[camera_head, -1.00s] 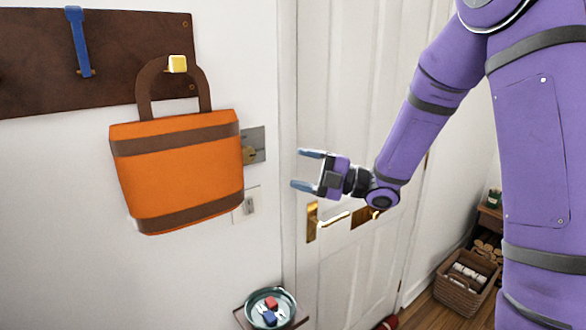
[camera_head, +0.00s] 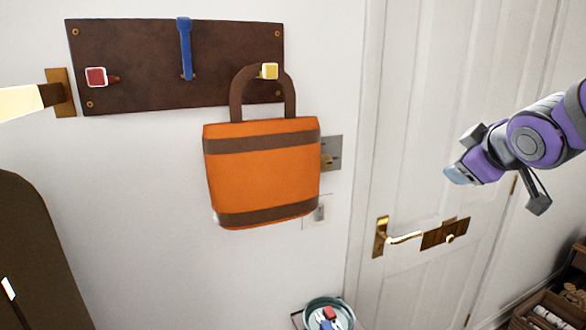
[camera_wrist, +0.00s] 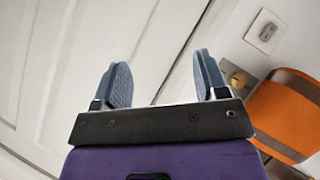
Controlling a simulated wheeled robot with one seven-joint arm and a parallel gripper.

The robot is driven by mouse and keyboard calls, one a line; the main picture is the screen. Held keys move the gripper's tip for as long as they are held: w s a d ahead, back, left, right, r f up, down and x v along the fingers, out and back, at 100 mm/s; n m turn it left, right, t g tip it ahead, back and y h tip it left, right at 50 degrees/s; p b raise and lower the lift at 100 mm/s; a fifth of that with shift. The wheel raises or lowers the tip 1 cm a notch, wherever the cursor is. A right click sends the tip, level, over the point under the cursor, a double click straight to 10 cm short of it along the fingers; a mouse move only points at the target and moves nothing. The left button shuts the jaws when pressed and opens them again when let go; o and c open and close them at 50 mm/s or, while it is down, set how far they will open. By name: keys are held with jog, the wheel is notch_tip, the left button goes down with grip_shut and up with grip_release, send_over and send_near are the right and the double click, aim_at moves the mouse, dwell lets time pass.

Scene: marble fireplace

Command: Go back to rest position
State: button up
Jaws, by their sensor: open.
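My gripper (camera_wrist: 160,85) is open and empty in the wrist view, its two blue-grey fingers apart in front of the white door. In the head view my gripper (camera_head: 455,174) is at the right, in front of the door (camera_head: 420,120) and well apart from the bag. An orange bag (camera_head: 262,172) with brown bands hangs by its brown handle from the yellow-ended hook (camera_head: 269,71). Part of the bag (camera_wrist: 290,115) also shows at the right of the wrist view.
A brass door handle (camera_head: 400,238) sticks out below my arm. A small dish (camera_head: 318,306) with keys-like items is at the bottom. A wall lamp (camera_head: 60,92) is at left.

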jog(key=s+a+f+m+g, duration=0.1)
jog(key=s+m+g, duration=0.5)
jog(key=s, duration=1.4)
jog(key=shift+a+f+m+y, duration=0.15)
jog(key=shift+f+m+y, duration=0.15)
jog(key=shift+f+m, duration=0.65)
jog(key=shift+r+m, duration=0.25)
